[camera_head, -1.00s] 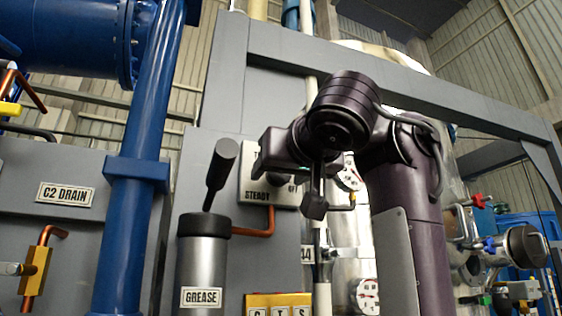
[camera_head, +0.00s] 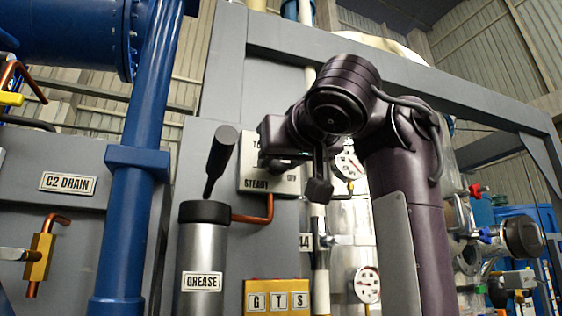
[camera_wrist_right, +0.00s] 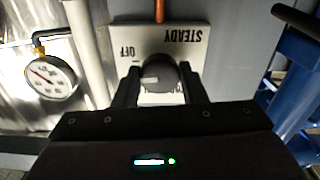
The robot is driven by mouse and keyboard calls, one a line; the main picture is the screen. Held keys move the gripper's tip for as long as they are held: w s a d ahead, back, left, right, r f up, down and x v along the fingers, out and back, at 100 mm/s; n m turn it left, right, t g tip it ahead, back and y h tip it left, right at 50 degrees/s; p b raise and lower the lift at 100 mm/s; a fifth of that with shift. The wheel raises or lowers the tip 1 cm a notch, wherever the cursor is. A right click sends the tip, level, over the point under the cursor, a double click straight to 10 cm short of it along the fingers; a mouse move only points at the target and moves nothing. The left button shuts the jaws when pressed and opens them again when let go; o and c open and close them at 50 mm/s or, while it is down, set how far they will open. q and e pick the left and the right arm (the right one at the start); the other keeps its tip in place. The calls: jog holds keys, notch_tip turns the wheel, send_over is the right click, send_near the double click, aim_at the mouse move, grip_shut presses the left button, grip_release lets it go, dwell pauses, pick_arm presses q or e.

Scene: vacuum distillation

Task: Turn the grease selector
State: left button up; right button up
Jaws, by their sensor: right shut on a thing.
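The grease selector is a dark round knob (camera_wrist_right: 162,77) with a pale pointer mark, on a light label plate (camera_head: 255,177). The plate also shows in the right wrist view (camera_wrist_right: 195,60), upside down, with "STEADY" and "OFF" readable. The pointer mark faces left in that view, below the word "OFF". My right gripper (camera_wrist_right: 160,73) is shut on the knob, one finger on each side. In the head view my right gripper (camera_head: 275,155) covers the knob and part of the plate. My left gripper is not in view.
A grey grease cylinder (camera_head: 202,250) with a dark handle (camera_head: 220,155) stands left of the plate, joined by a copper pipe (camera_head: 262,218). A blue pipe (camera_head: 135,210) stands further left. A gauge (camera_wrist_right: 50,77) and pale vertical pipes are beside the plate. A yellow "G T S" panel (camera_head: 277,284) is below.

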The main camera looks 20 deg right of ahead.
jog(key=shift+f+n+b, duration=0.15)
jog(key=shift+n+b, duration=0.6)
jog(key=shift+n, duration=0.35)
jog(key=n+b, duration=0.1)
jog(key=n, duration=0.1)
jog(key=shift+n, duration=0.4)
jog(key=n, duration=0.2)
jog(key=shift+n+b, duration=0.3)
jog(key=shift+b, duration=0.05)
jog(key=shift+n, duration=1.5)
jog(key=o, duration=1)
jog(key=shift+w, duration=0.1)
